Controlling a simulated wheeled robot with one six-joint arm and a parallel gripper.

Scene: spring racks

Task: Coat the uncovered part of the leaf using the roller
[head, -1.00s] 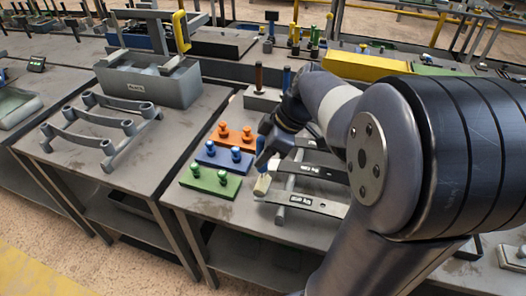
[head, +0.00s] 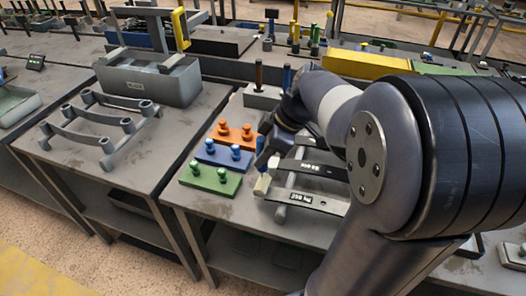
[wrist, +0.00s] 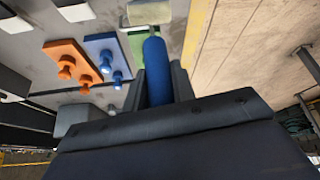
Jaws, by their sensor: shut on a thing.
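My gripper (wrist: 157,85) is shut on the blue handle of the roller (wrist: 156,62). In the wrist view the pale roller head (wrist: 150,13) extends beyond the fingers. In the head view the roller head (head: 262,186) is at the left end of the front leaf (head: 328,206), close to it; I cannot tell whether they touch. The front leaf is a curved strip with a dark label on a rack. Another labelled leaf (head: 322,171) lies behind it. My arm hides the right side of the rack, and the coating on the leaf is too small to make out.
Orange (head: 234,134), blue (head: 223,154) and green (head: 210,179) blocks with knobs stand just left of the rack. A gap separates the two tables.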

